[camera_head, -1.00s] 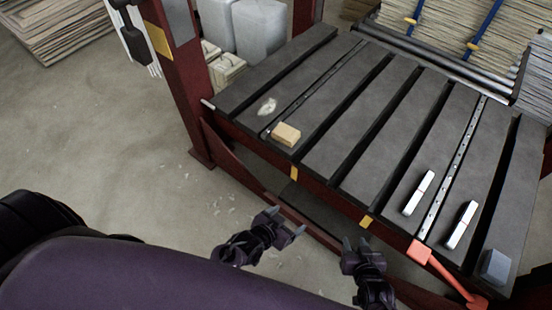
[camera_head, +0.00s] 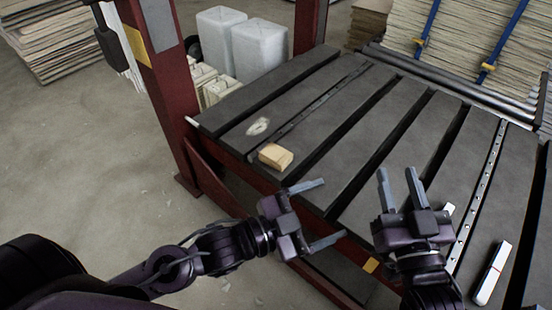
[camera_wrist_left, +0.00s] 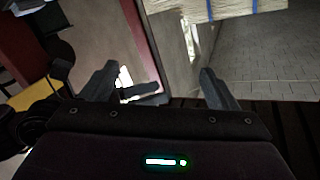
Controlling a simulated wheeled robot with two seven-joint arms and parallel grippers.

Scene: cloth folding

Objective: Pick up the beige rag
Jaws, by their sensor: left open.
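A small beige folded bundle (camera_head: 275,156), which looks like the beige rag, lies on the front left part of the dark slatted table (camera_head: 385,110). My left gripper (camera_head: 328,211) is open and empty, to the right of and in front of the bundle, apart from it by the table's front edge. In the left wrist view the open left fingers (camera_wrist_left: 158,78) have no rag between them, and I cannot make out the rag there. My right gripper (camera_head: 398,174) is open and empty, further right over the table's front part.
A flat whitish patch (camera_head: 258,127) lies behind the bundle. A white bar (camera_head: 493,273) lies at the right; another is partly hidden behind my right gripper. A red post (camera_head: 160,80) stands at the table's left. Pale containers (camera_head: 258,48) stand behind. The table's middle is clear.

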